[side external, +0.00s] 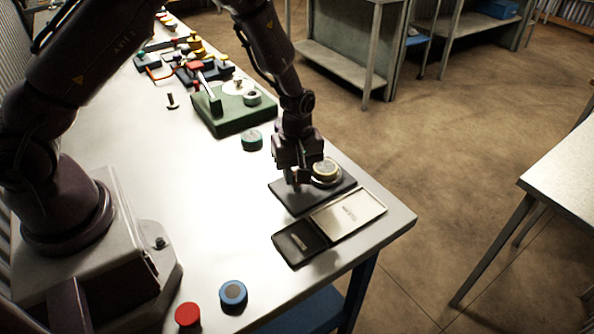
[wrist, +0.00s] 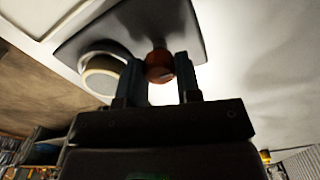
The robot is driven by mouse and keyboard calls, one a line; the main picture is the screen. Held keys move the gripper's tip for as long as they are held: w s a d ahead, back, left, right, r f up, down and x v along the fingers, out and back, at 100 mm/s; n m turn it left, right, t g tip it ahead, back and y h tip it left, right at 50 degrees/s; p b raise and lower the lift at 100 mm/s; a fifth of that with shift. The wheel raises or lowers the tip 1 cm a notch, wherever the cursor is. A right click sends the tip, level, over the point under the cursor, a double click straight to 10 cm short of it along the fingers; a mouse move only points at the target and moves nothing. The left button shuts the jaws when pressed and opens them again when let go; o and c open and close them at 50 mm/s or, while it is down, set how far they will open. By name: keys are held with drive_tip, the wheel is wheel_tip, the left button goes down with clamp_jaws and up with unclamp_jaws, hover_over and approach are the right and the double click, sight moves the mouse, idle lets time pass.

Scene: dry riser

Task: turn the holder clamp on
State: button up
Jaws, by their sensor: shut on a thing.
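The holder is a dark flat plate (side external: 292,201) near the table's right end, carrying a round pale cup-like piece (side external: 326,170). In the wrist view, the plate (wrist: 180,22) fills the top, with the round piece (wrist: 102,82) at left. A reddish-brown round knob (wrist: 158,66), apparently the clamp's, sits beside a short dark post on the plate. My gripper (wrist: 160,70) has one finger on each side of the knob and is shut on it. In the side view my gripper (side external: 301,177) points down over the plate and hides the knob. The clamp's exact position cannot be read.
An open tray (side external: 350,212) with a dark end lies in front of the plate. A teal puck (side external: 252,140) and a green fixture (side external: 238,118) stand behind. Red (side external: 187,314) and blue (side external: 233,292) round pieces lie near the front edge. The table's middle is clear.

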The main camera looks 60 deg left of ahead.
drive_tip(key=m, duration=1.1)
drive_tip(key=shift+m, duration=0.4)
drive_tip(key=shift+w+m, duration=0.1)
drive_tip(key=shift+m, duration=2.1)
drive_tip(key=o, duration=0.9)
